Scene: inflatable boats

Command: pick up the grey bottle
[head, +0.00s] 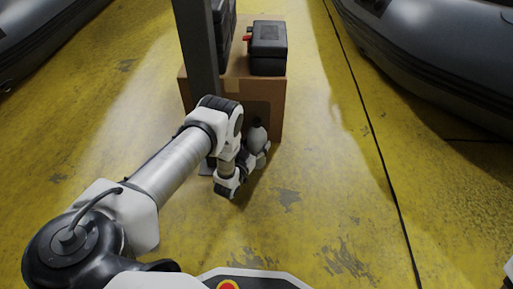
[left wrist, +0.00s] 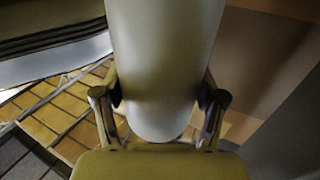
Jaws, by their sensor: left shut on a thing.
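The grey bottle (head: 257,137) shows as a pale, rounded shape at the end of my left arm, in front of the cardboard box. My left gripper (head: 258,153) is around it and partly hides it. In the left wrist view the bottle (left wrist: 160,55) is a smooth grey body between the two fingers, which are shut on it. Its upper end runs out of the picture. I cannot tell whether its base touches the floor. My right gripper is not in view.
A cardboard box (head: 270,93) stands just behind the bottle, with a black case (head: 268,48) on it. A dark grey post (head: 197,45) rises close by my left wrist. Inflatable boats (head: 440,60) lie at both sides. The yellow floor (head: 330,190) is clear on the right.

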